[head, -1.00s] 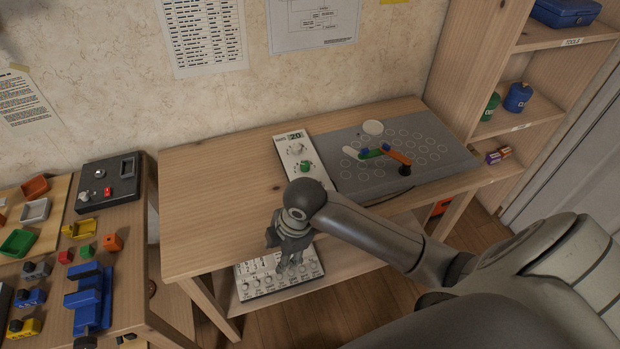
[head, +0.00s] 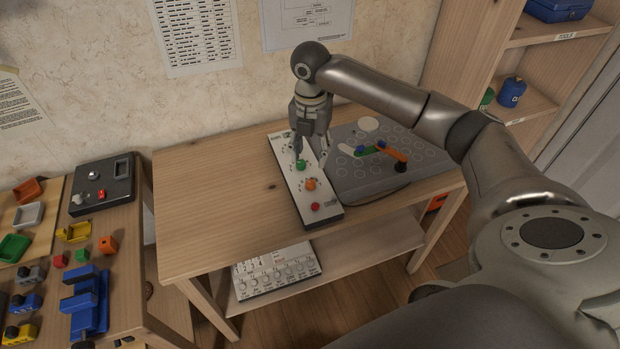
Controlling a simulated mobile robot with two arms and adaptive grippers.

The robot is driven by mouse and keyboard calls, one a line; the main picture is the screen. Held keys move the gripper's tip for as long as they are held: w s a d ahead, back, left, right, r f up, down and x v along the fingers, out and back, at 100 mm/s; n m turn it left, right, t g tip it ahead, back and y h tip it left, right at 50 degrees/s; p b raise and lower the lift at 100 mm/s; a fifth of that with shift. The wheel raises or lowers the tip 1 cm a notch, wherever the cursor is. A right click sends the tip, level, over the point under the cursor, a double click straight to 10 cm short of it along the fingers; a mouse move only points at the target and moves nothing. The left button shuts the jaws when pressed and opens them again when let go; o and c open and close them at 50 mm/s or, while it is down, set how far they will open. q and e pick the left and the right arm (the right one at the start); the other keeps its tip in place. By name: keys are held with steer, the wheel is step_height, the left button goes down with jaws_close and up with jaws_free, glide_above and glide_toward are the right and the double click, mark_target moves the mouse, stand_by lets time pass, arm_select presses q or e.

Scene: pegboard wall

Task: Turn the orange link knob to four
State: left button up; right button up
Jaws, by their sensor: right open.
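The orange knob (head: 310,184) sits on a white control panel (head: 323,213) on the wooden table. It lies between a green knob (head: 300,165) above it and a red knob (head: 315,206) below it. Its pointer and the scale marks are too small to read. My right gripper (head: 311,160) points down over the upper part of the panel, close to the green knob and above the orange one. My left gripper is not in view.
A second panel (head: 277,273) lies on the lower shelf. The table's left half is clear. A side table (head: 120,235) holds coloured parts.

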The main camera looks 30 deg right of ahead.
mark_target(310, 182)
step_height(310, 182, down, 11)
steer(key=shift+r+p, duration=0.2)
steer(key=shift+p, duration=0.1)
jaws_close()
steer(key=shift+a+r+m+p, duration=0.1)
steer(key=shift+r+m+p, duration=0.1)
steer(key=shift+m+p, duration=0.5)
steer(key=m+p, duration=0.1)
steer(key=p, duration=0.2)
steer(key=shift+f+m+p, duration=0.15)
steer(key=shift+m+p, duration=1.15)
steer(key=shift+m, duration=0.4)
jaws_free()
